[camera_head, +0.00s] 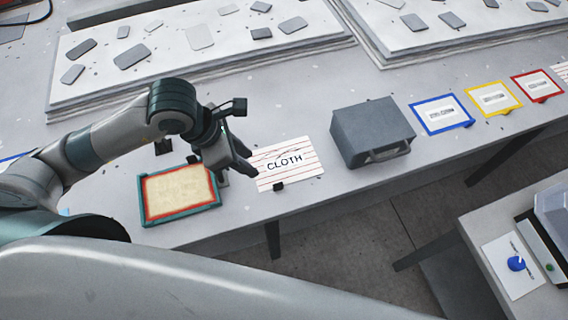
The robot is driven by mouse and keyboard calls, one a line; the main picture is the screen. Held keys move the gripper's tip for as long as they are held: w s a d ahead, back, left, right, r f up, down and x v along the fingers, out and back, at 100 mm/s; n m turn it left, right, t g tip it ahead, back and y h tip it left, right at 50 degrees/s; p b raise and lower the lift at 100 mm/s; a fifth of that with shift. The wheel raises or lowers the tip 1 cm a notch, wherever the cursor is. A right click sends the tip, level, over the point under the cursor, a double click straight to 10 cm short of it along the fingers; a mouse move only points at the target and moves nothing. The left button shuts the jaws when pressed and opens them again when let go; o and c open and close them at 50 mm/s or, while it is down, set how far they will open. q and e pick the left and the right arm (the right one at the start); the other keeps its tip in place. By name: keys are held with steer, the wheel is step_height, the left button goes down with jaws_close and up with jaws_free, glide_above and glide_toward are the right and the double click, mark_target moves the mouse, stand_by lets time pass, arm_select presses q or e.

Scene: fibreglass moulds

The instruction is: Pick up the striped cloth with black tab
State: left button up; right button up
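The striped cloth (299,168) lies flat near the front edge of the long grey table. It is white with thin red stripes and the printed word CLOTH. A small black tab (278,187) sits at its front edge. My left gripper (249,165) hangs just left of the cloth, pointing down, and covers part of its left edge in this view. Its dark fingers look apart with nothing seen between them. I cannot tell whether a finger touches the cloth. My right gripper is out of view.
A teal tray with a red inner border (181,192) lies beneath and left of the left gripper. A grey box with a handle (372,130) stands right of the cloth. Blue (441,114), yellow and red frames lie farther right. Boards with grey pieces fill the back.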

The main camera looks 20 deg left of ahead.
arm_select(q)
steer(key=b, duration=0.7)
glide_toward(276, 184)
steer(key=shift+p+x, duration=0.9)
steer(key=shift+x, duration=0.95)
steer(key=shift+d, duration=0.15)
steer(key=shift+w+d+f+p, duration=0.15)
steer(key=shift+f+p, duration=0.35)
steer(key=shift+p, duration=0.15)
steer(key=p+x, duration=0.1)
steer(key=x, duration=0.2)
steer(key=shift+d+f, duration=0.1)
steer(key=shift+f, duration=0.4)
